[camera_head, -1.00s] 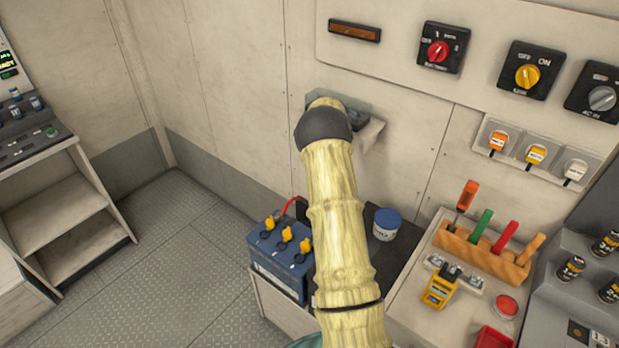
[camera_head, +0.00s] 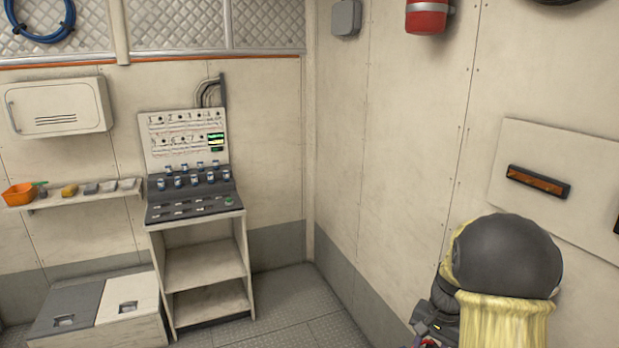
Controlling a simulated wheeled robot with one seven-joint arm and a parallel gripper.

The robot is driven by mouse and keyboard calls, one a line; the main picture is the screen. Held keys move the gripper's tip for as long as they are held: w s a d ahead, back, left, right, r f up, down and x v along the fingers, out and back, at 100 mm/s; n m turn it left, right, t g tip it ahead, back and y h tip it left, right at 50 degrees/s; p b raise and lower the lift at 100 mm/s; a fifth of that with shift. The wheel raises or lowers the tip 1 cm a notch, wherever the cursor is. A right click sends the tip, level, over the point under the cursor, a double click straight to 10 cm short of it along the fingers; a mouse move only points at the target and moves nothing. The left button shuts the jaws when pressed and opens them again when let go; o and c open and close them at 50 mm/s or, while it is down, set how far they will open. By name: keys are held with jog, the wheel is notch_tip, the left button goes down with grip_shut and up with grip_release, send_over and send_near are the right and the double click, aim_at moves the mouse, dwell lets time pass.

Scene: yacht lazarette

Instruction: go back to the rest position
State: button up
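My arm shows at the lower right of the head view, with a large dark rounded joint above a pale yellow link. A dark grey piece of my wrist or gripper (camera_head: 433,322) shows just left of that joint, low in the picture. The fingertips are hidden behind the arm or cut off by the lower edge. I cannot tell whether the gripper is open or holds anything. Nothing seen touches the arm.
A control console (camera_head: 195,195) on an open shelf stands at the back wall. Left of it are a low two-lid locker (camera_head: 95,310) and a wall shelf (camera_head: 85,197) with small items. A red cylinder (camera_head: 427,15) hangs on the right wall. Floor (camera_head: 290,295) between is clear.

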jog(key=s+a+r+n+t+h, duration=0.1)
jog(key=s+a+r+n+t, duration=0.1)
jog(key=s+a+n, duration=0.5)
jog(key=s+a+r, duration=0.1)
jog(key=s+a, duration=0.3)
jog(key=s, duration=0.3)
jog(key=shift+s+a+n+t, duration=0.15)
jog(key=shift+s+n+t, duration=0.1)
jog(key=shift+n+t, duration=0.15)
dwell(2.3)
